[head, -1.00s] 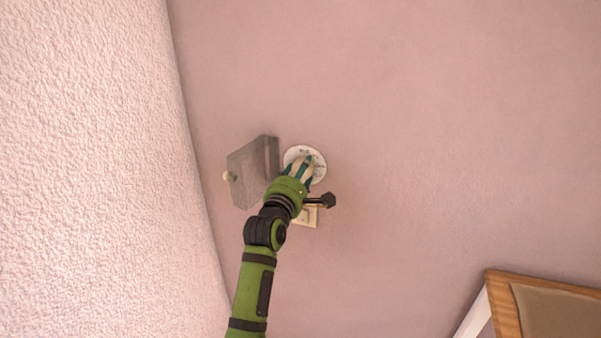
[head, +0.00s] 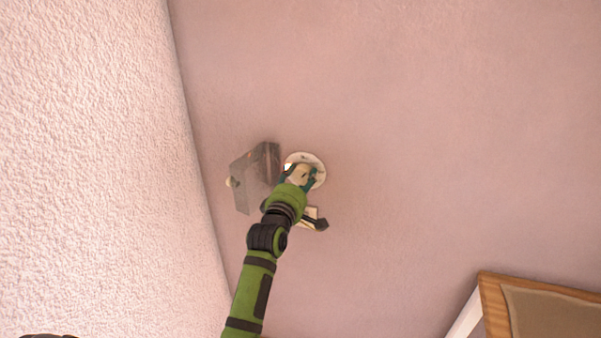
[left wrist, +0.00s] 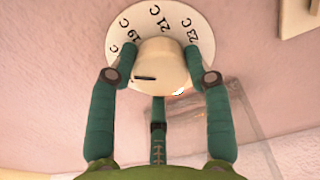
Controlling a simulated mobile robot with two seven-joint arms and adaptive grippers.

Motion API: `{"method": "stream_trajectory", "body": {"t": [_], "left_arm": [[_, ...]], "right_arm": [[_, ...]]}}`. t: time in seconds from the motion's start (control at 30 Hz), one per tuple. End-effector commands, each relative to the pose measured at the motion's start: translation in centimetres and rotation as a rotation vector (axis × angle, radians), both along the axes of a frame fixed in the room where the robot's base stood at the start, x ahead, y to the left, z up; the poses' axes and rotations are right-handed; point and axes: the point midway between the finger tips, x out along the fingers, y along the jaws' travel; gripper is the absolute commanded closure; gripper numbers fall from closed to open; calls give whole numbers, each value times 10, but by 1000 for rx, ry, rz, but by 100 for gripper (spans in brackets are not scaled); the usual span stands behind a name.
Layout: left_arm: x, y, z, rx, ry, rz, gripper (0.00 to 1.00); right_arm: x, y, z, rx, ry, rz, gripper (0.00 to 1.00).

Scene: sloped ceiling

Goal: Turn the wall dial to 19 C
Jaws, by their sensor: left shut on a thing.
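The wall dial is a round white plate (head: 317,161) with a cream knob (left wrist: 165,62) at its middle. The left wrist view shows black marks on the plate: 19 C, 21 C, 23 C and a partly hidden one at the left. A black line on the knob points left in that view, below the 19 C mark; a finger hides the plate's edge there. My left gripper (head: 299,178) has green fingers shut around the knob, one on each side and one below in the wrist view. My right gripper is not in view.
A grey see-through cover (head: 246,186) stands out from the wall just left of the dial. A cream wall plate (head: 311,212) lies below the dial, partly behind my wrist. A wood-framed piece (head: 493,305) is at bottom right. The wall to the right is bare.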

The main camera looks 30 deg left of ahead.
Motion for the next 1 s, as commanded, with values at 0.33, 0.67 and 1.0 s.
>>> {"method": "stream_trajectory", "body": {"t": [0.33,0.67,1.0], "left_arm": [[0,0,3,321,75,-1,83],[0,0,2,576,135,-1,83],[0,0,1,717,167,-1,83]], "right_arm": [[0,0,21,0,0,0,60],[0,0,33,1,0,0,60],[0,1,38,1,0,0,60]]}}
